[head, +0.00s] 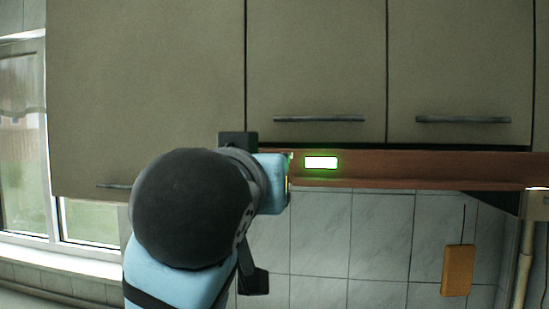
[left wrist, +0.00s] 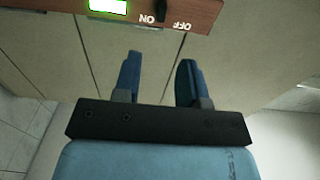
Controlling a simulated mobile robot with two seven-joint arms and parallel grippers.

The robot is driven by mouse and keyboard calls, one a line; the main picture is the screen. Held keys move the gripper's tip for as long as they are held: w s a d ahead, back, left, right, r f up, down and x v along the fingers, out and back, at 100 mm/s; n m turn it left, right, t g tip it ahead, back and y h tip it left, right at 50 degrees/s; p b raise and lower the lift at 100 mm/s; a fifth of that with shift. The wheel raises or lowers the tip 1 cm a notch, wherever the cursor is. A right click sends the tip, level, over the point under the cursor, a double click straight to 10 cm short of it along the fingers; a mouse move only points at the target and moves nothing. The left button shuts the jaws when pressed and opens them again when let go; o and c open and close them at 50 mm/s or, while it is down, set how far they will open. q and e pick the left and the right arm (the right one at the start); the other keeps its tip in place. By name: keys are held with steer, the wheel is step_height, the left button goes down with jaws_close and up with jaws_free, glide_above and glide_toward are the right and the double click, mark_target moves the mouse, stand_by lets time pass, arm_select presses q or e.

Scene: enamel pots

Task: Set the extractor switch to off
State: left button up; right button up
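The extractor panel is a reddish-brown strip (head: 430,172) under the wall cupboards in the head view. In the left wrist view the panel (left wrist: 60,4) shows upside down along the top edge. Its black switch (left wrist: 162,9) sits between the printed ON and OFF labels and is partly cut off, so I cannot tell its setting for sure. A lit green-edged indicator (head: 321,162) glows on the panel. My left gripper (left wrist: 158,58) is open and empty, its blue fingertips apart from the panel. In the head view my arm hides its fingers and the switch. My right gripper is out of view.
Closed cupboard doors (head: 315,60) with dark bar handles stand above the panel. A tiled wall (head: 320,235) lies below, with an orange-brown board (head: 458,270) hanging at the right. A window (head: 22,140) is at the left.

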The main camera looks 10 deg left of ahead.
arm_select(q)
steer(key=w+p, duration=0.2)
steer(key=w, duration=0.8)
steer(key=shift+d, duration=0.35)
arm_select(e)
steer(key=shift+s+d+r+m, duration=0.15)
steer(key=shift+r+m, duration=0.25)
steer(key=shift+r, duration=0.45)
arm_select(q)
steer(key=shift+c, duration=0.2)
jaws_close()
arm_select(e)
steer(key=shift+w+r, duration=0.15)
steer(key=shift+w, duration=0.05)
